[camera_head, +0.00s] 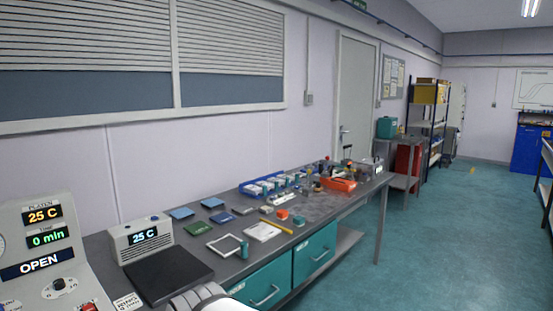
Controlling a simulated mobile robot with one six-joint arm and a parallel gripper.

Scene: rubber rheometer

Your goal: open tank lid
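No thing is clearly recognisable as the tank. A grey box-like unit (369,169) with a dark upright part beside it stands at the far end of the bench. It is small in this view, and I cannot tell whether it has a lid or whether that lid is shut. A white rounded part of my own arm shows at the bottom edge, over the near end of the bench. My gripper is not in view.
A control panel (40,250) reading OPEN stands near left. Teal floor (450,240) is clear at right.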

